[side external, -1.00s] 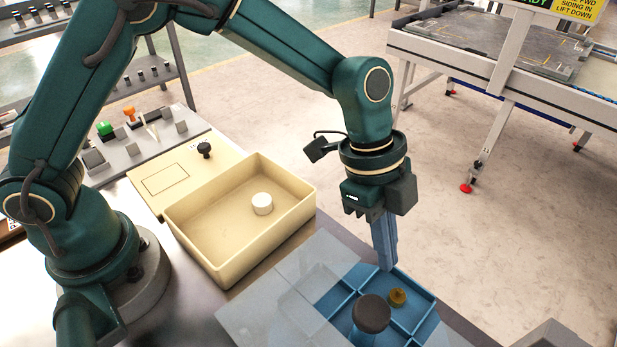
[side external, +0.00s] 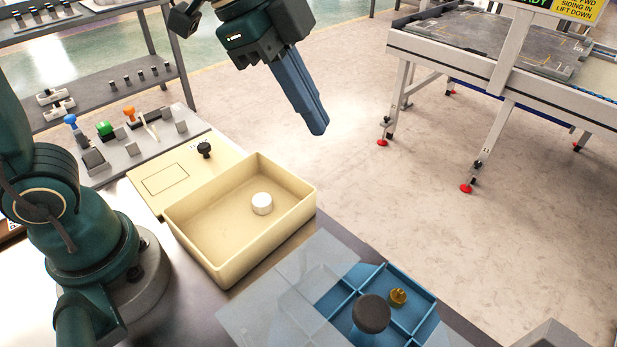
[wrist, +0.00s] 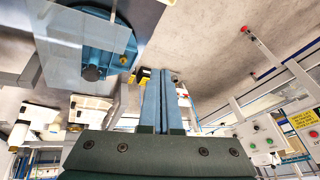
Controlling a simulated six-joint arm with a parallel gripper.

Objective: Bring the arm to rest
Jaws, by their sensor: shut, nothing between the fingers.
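My gripper (side external: 318,128) is high above the bench at the top middle of the side view, tilted, with its blue fingers together and nothing between them. In the wrist view its fingers (wrist: 162,80) lie side by side, touching. Below it in the side view is a cream bin (side external: 195,248) with a white round piece (side external: 262,203) inside. A blue divided tray (side external: 432,303) lies at the lower right, with a small brass piece (side external: 397,297) in one compartment. My gripper is well clear of both.
A clear lid (side external: 285,290) covers the tray's left part, with a dark round knob (side external: 371,313) near it. A control panel (side external: 130,150) with levers and a green button stands behind the bin. A shelf rack (side external: 120,70) is at the back left, a conveyor frame (side external: 480,60) at the back right.

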